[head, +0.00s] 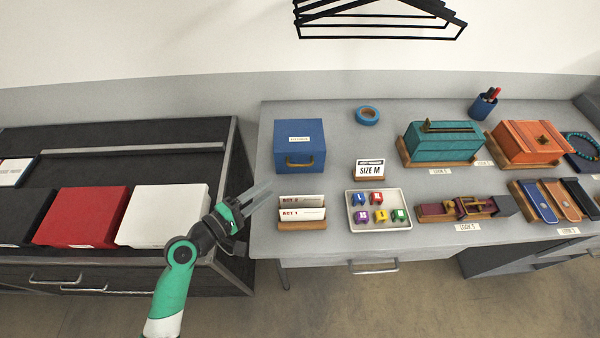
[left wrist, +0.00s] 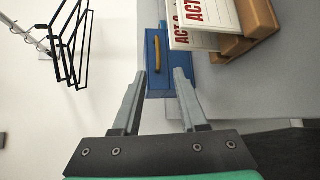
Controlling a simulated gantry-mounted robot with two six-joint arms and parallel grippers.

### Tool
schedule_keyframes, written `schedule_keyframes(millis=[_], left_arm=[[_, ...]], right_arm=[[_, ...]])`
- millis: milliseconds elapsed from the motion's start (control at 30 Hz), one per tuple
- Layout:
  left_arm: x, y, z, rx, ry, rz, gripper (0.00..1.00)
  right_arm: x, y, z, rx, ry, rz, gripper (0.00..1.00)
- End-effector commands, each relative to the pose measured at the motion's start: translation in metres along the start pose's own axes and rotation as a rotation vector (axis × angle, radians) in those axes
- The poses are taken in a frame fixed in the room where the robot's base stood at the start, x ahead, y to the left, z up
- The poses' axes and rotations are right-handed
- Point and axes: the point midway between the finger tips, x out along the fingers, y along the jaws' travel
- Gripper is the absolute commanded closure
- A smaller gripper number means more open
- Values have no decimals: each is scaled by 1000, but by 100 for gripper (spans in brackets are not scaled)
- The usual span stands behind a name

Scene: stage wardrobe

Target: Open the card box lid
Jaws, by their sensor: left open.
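The blue card box (head: 301,136) stands at the left back of the grey table. Its lid is shut, with a pale label on top and a tan handle (head: 299,162) on the front. My left gripper (head: 264,193) is open and empty in front of the box, to its lower left, apart from it. In the left wrist view the box (left wrist: 163,88) lies beyond the open fingers (left wrist: 160,73), with the handle (left wrist: 157,56) showing. My right gripper is not in view.
Act cards in a wooden holder (head: 303,225) stand just right of my left gripper. A tray (head: 351,222) of coloured pieces and a Size M sign (head: 369,170) are further right. Blue tape (head: 367,115) lies behind. A dark cabinet with red (head: 84,215) and white boxes is left.

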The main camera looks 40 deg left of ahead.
Motion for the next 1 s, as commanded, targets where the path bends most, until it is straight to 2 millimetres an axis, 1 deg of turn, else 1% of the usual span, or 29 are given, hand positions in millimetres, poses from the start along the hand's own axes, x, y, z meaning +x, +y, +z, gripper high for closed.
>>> schedule_keyframes(millis=[67, 167, 267, 500, 633, 700, 800, 1000], left_arm=[[2, 2, 0, 2, -1, 1, 58], [11, 2, 1, 1, -3, 1, 58], [28, 2, 2, 3, -5, 2, 58], [82, 1, 1, 3, -4, 2, 58], [104, 2, 1, 3, -3, 2, 58], [111, 2, 1, 2, -3, 1, 58], [116, 2, 1, 3, -2, 1, 58], [117, 3, 1, 3, -1, 1, 58]], right_arm=[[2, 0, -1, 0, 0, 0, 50], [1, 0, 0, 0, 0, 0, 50], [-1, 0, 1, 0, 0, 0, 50], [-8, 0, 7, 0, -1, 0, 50], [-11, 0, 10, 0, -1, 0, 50], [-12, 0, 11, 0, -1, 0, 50], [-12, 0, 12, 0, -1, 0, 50], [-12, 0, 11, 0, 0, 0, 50]])
